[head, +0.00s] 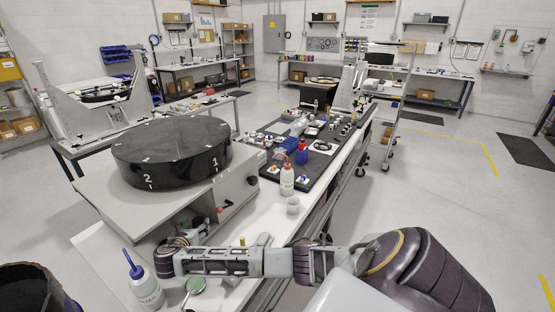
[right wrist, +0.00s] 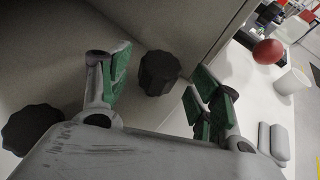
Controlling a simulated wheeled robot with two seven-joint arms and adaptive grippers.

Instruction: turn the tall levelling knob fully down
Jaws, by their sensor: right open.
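Two dark fluted knobs show in the right wrist view under the grey fixture body. One knob (right wrist: 158,72) stands between and beyond my open fingers, and the other knob (right wrist: 30,128) is at the lower left, outside them. I cannot tell from here which is the taller. My right gripper (right wrist: 160,80) has green pads spread wide, with nothing held. In the head view the right gripper (head: 190,227) is at the front underside of the mirror fixture (head: 110,200), which carries a round black mirror (head: 172,150). The knobs are not clear there. My left gripper is not in view.
A red ball handle (right wrist: 267,51) and a white cup (right wrist: 293,82) stand right of the gripper. A blue-capped bottle (head: 143,283) and a round green-topped item (head: 195,286) are near the bench front.

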